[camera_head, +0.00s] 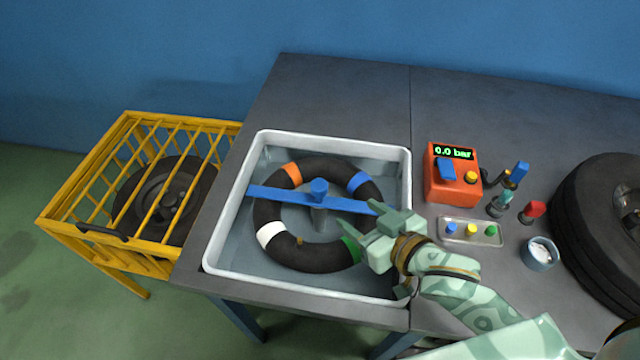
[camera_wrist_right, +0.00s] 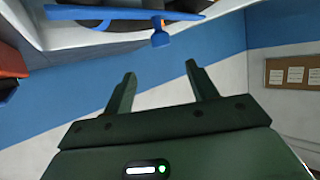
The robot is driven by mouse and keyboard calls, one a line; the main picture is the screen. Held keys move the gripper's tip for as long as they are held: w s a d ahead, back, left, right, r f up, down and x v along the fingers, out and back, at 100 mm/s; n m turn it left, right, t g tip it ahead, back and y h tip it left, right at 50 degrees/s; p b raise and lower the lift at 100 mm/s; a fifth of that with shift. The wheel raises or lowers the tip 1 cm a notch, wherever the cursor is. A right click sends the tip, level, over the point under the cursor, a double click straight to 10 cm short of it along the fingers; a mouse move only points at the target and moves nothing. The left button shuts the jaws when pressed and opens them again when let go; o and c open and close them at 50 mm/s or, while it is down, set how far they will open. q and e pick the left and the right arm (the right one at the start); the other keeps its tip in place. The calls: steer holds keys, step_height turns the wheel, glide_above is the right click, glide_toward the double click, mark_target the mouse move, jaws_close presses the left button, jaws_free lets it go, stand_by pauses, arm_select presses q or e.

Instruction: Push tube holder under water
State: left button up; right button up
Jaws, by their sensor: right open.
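The tube holder (camera_head: 278,197) is a blue bar with a round blue knob in its middle, lying across a black inner tube (camera_head: 319,258) in the white water basin (camera_head: 212,232). The tube has orange, blue, white and green bands. My right gripper (camera_head: 365,237) is open at the basin's right side, near the bar's right end and the green band, and partly covers both. I cannot tell whether it touches them. In the right wrist view the blue holder (camera_wrist_right: 125,14) and its knob show at the top, beyond the open, empty fingers (camera_wrist_right: 160,85). My left gripper is not in view.
Right of the basin stand a red pressure box (camera_head: 452,190) reading 0.0 bar, a small tray (camera_head: 470,240) with coloured plugs, a cup (camera_head: 539,254) and a large tire (camera_head: 600,225). A yellow cage (camera_head: 80,190) with a wheel stands left. The table behind the basin is clear.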

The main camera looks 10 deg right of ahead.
mark_target(324, 190)
steer(key=b+x, duration=0.4)
steer(key=x, duration=1)
steer(key=shift+w+a, duration=0.1)
steer(key=shift+a, duration=0.1)
steer(key=shift+w+a+f, duration=0.1)
steer(key=shift+w+a, duration=0.1)
steer(key=shift+w, duration=0.25)
